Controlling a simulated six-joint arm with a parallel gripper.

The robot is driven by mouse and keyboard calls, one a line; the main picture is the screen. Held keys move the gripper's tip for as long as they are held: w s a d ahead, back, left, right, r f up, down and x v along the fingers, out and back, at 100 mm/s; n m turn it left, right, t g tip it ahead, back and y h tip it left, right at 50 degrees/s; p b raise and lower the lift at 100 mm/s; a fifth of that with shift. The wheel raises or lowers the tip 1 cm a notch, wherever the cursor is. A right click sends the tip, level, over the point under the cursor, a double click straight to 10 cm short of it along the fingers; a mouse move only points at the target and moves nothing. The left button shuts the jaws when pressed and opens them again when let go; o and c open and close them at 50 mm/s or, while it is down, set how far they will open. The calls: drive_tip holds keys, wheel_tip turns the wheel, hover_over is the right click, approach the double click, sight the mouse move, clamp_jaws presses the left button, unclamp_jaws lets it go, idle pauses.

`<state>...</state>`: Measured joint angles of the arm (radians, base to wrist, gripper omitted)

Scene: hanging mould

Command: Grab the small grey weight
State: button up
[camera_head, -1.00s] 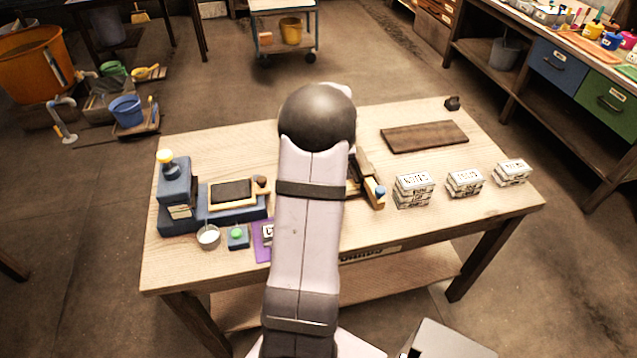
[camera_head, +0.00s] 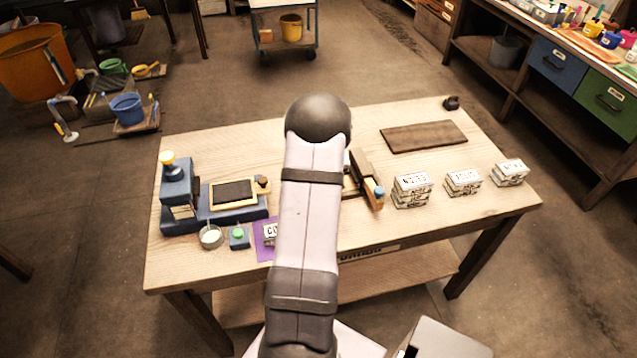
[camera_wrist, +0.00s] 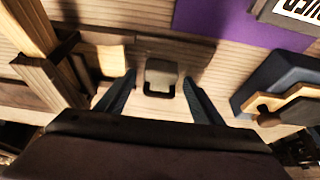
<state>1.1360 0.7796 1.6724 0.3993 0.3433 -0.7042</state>
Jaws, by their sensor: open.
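A small grey block (camera_wrist: 160,74), which looks like the weight, sits on the wooden table in the wrist view. It has a paler, smooth front part and a darker top edge. My gripper (camera_wrist: 159,84) is open, with one dark finger to the left of the block and one to the right. Gaps show between the block and both fingers. I cannot tell how far the fingertips are above the tabletop. In the head view my own arm hides the block and the gripper.
A wooden frame (camera_wrist: 42,50) stands close on the left in the wrist view. A purple mat (camera_wrist: 225,22) and a blue machine (camera_wrist: 262,84) are on the right. In the head view, label stacks (camera_head: 412,190), a brown board (camera_head: 424,136) and a dark lump (camera_head: 451,103) lie right of my arm.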

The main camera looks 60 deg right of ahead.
drive_tip(key=c, duration=1.3)
drive_tip(key=shift+r, duration=0.1)
wheel_tip(320, 180, up, 10)
drive_tip(key=b, duration=0.1)
drive_tip(key=shift+b, duration=0.35)
